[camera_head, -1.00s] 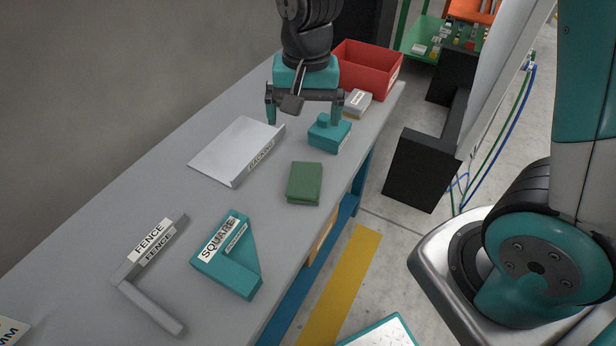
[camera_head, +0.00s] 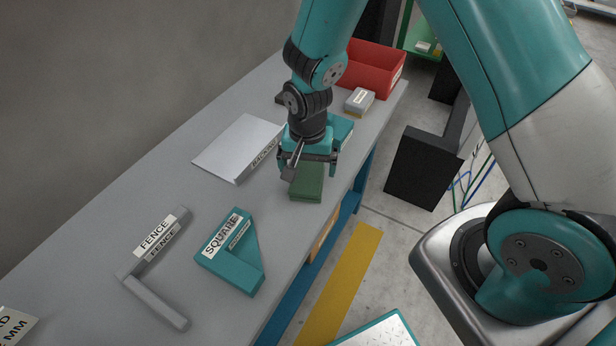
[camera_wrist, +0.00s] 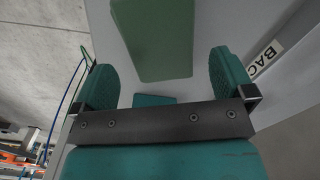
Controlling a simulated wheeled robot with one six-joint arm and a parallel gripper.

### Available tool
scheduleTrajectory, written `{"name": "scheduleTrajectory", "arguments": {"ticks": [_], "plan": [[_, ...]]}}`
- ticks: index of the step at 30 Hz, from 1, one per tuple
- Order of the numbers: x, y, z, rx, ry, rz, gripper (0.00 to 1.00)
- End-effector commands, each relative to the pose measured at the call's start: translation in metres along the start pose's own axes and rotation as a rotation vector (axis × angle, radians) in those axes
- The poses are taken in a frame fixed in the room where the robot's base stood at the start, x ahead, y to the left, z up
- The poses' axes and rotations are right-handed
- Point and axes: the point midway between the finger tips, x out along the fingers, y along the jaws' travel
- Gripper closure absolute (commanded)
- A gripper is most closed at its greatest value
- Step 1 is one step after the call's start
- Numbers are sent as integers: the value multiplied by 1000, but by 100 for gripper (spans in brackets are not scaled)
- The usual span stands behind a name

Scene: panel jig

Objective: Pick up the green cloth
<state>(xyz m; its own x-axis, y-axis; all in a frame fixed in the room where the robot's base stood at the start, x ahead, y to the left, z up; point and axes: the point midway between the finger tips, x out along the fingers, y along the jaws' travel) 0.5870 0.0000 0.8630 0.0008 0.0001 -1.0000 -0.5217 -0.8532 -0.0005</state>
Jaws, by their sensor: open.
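The green cloth (camera_head: 306,186) is a folded dark green block lying flat on the grey workbench. In the wrist view the cloth (camera_wrist: 158,38) lies beyond the fingertips, roughly between their lines. My gripper (camera_head: 309,174) is above the cloth and its back end, with its jaws apart and pointing down. In the wrist view my gripper (camera_wrist: 165,75) has two teal fingers with nothing between them. The gripper hides part of the cloth's far end in the head view.
A teal block (camera_head: 341,129) stands just behind the gripper. A white backing piece (camera_head: 236,148) lies left. The teal square (camera_head: 232,252) and grey fence (camera_head: 150,262) lie nearer. A red bin (camera_head: 372,68) and a small grey box (camera_head: 359,100) are at the back.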

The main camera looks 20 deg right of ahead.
Motion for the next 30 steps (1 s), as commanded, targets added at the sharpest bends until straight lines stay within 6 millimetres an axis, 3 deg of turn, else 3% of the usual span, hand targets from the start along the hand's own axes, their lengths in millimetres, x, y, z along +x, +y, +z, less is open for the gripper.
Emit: {"name": "scheduleTrajectory", "arguments": {"ticks": [6, 15, 22, 30], "plan": [[31, 2, 3, 0, -2, 2, 0], [37, 1, 3, 0, 0, 0, 0], [37, 1, 3, 0, 0, 0, 50], [36, 1, 2, 0, 0, 0, 54]]}}
